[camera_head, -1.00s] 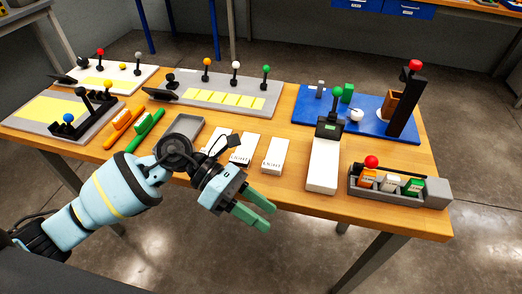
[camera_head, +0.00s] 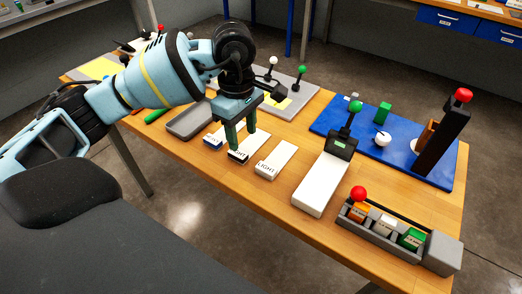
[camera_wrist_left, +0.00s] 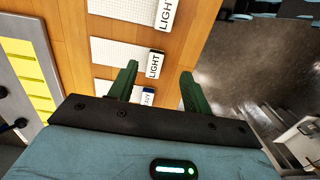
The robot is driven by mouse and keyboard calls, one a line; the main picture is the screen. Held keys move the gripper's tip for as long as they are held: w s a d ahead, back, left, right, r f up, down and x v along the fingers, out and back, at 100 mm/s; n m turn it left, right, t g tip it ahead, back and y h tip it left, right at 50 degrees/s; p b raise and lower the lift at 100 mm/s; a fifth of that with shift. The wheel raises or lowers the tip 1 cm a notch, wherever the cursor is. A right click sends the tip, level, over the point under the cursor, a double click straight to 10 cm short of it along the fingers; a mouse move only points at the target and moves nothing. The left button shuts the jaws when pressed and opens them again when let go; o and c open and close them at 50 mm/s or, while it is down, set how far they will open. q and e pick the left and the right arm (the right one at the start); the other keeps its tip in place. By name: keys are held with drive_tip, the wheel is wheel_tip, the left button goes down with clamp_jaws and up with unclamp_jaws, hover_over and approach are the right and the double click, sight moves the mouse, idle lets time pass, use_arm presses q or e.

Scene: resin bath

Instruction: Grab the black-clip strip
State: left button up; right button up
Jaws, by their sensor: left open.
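The black-clip strip (camera_head: 240,154) lies flat on the wooden table, the middle one of three pale strips, with a dark clip at its near end marked LIGHT. My left gripper (camera_head: 239,138) is open and points down above it, hiding part of it. In the left wrist view the strip's labelled end (camera_wrist_left: 155,65) shows between the spread green fingers (camera_wrist_left: 158,74), with nothing held. The blue-clip strip (camera_head: 213,138) lies to its left, partly behind a finger. The white-clip strip (camera_head: 276,160) lies to its right. I cannot tell how high the fingertips are above the strip.
A grey tray (camera_head: 188,119) lies left of the strips. A white device with a green knob (camera_head: 323,183) and a grey box of coloured blocks (camera_head: 390,232) stand to the right. A blue board (camera_head: 340,117) with a dark post (camera_head: 441,138) is behind. The table's front edge is close.

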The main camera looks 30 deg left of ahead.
sight(243, 155)
use_arm(q)
drive_tip(key=shift+w+a+r, duration=0.25)
drive_tip(key=shift+a+r, duration=0.1)
drive_tip(key=shift+a, duration=0.05)
drive_tip(key=shift+a+f, duration=0.1)
drive_tip(key=shift+f, duration=3.85)
drive_tip(key=c, duration=0.9)
drive_tip(key=shift+c, duration=0.8)
